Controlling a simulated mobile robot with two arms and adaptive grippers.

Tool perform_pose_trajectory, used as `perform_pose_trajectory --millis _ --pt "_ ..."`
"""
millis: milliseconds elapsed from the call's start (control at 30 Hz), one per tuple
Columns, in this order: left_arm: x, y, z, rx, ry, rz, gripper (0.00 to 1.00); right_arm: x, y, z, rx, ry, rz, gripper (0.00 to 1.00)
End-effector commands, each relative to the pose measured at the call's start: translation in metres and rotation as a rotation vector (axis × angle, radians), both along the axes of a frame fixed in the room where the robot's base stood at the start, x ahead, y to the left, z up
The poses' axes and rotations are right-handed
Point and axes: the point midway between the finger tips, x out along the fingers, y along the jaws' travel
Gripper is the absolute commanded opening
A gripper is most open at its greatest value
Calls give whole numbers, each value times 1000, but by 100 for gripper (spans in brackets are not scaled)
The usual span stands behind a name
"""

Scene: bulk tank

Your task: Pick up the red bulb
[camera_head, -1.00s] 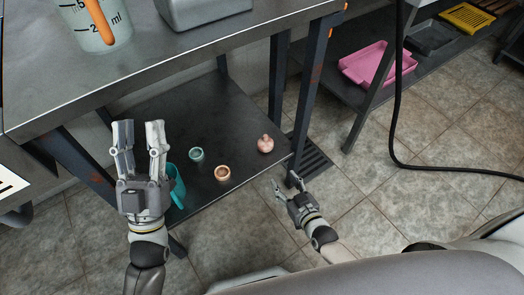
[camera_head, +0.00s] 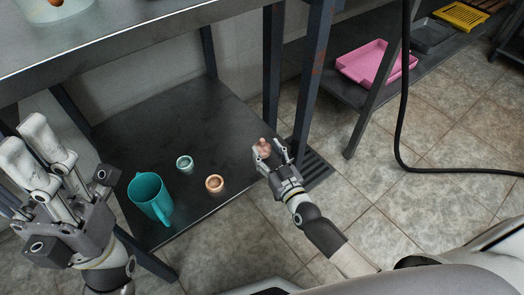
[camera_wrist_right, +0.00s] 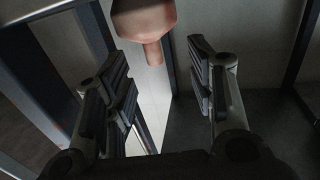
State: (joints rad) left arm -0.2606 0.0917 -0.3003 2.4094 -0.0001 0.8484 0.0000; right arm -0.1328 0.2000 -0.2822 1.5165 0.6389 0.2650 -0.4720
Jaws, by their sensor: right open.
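The red bulb (camera_head: 264,147), pinkish-red with a narrow neck, is at the right end of the lower shelf in the head view. My right gripper (camera_head: 270,152) is open right at it, and its fingers partly cover it. In the right wrist view the bulb (camera_wrist_right: 144,20) shows at the top with its neck pointing down toward the open fingers (camera_wrist_right: 155,52). The neck lies between the two fingertips in the picture; I cannot tell whether they touch it. My left gripper (camera_head: 25,140) is open and empty at the left edge.
A teal jug (camera_head: 150,196), a small green cup (camera_head: 185,163) and a small orange cup (camera_head: 214,184) stand on the lower shelf (camera_head: 150,120). Table legs (camera_head: 312,80) rise beside the bulb. A pink tray (camera_head: 375,63) lies farther right.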

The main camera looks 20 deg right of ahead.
Motion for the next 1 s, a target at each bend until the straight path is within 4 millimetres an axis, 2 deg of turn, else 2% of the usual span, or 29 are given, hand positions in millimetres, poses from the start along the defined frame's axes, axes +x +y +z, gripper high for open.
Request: perform_pose_trajectory --millis 367,667,1000 --pt "3 -2 9 6 -82 4 40 45 1 -2 1 -3 -1 50" --pt "4 -3 12 8 -86 5 40 49 1 -1 0 0 0 50" --pt "4 -3 12 8 -85 5 40 49 2 -1 -1 1 0 6"
